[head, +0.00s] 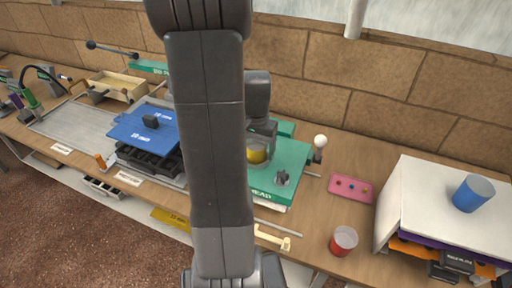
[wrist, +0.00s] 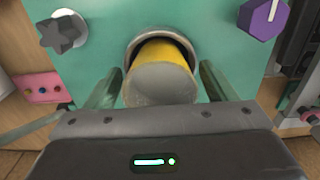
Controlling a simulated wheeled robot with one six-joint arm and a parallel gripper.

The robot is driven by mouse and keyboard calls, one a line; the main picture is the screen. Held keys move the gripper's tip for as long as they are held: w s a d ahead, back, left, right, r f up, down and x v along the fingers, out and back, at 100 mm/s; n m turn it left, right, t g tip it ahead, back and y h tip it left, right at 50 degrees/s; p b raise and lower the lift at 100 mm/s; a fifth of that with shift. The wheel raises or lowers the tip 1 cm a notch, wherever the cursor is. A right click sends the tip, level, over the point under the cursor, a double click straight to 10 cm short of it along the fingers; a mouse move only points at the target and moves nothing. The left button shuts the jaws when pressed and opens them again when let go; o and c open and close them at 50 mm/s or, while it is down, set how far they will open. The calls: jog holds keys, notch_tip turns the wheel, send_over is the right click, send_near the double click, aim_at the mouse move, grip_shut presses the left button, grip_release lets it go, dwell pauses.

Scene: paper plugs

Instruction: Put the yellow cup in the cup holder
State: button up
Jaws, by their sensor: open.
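The yellow cup (wrist: 180,52) sits in the round metal-rimmed cup holder (wrist: 134,44) of a green panel in the wrist view, its pale grey end facing the camera. In the head view the yellow cup (head: 257,155) shows at the green machine, partly hidden by my gripper and arm. My gripper (wrist: 158,84) is open, with one finger on each side of the cup. A gap shows between each finger and the cup. How deep the cup sits in the holder is hidden.
A grey star knob (wrist: 62,32) and a purple knob (wrist: 262,18) flank the holder. A red cup (head: 344,241) and a pink button panel (head: 351,188) are on the bench. A blue cup (head: 473,193) stands on a white box (head: 425,185) at right.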

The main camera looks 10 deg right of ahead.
aim_at(256, 143)
notch_tip(256, 143, up, 12)
jog(key=shift+r, duration=0.15)
dwell(0.4)
